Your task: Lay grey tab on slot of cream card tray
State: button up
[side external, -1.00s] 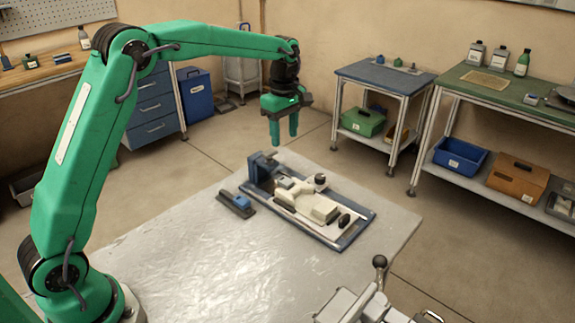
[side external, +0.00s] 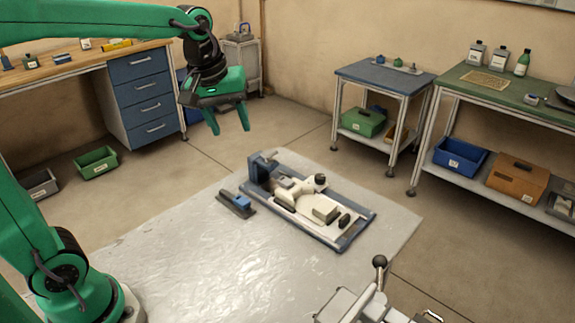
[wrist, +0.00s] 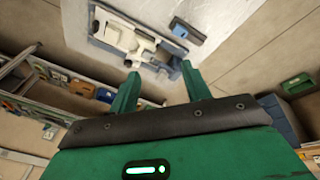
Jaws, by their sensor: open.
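A cream body (side external: 307,187), which looks like the cream card tray, lies on a blue-edged board (side external: 345,236) on the pale sheet. It carries small grey-green blocks and a dark knob. The cream body also shows at the top of the wrist view (wrist: 125,38). I cannot tell for certain which small piece is the grey tab or where the slot is. My gripper (side external: 229,129) is open and empty, high above the floor, up and to the left of the board. Its two green fingers (wrist: 160,74) stand apart in the wrist view.
A dark strip with a blue block (side external: 237,203) lies left of the board. A metal lever device (side external: 365,300) stands at the front right. Benches and a small blue-topped table (side external: 385,76) stand along the walls. The front of the pale sheet (side external: 210,270) is clear.

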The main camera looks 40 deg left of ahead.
jog(key=s+f+m+t, duration=0.2)
jog(key=s+m, duration=0.6)
jog(key=s, duration=0.6)
jog(key=shift+s+d+f+t, duration=0.3)
jog(key=shift+s+f, duration=0.1)
jog(key=shift+f, duration=0.5)
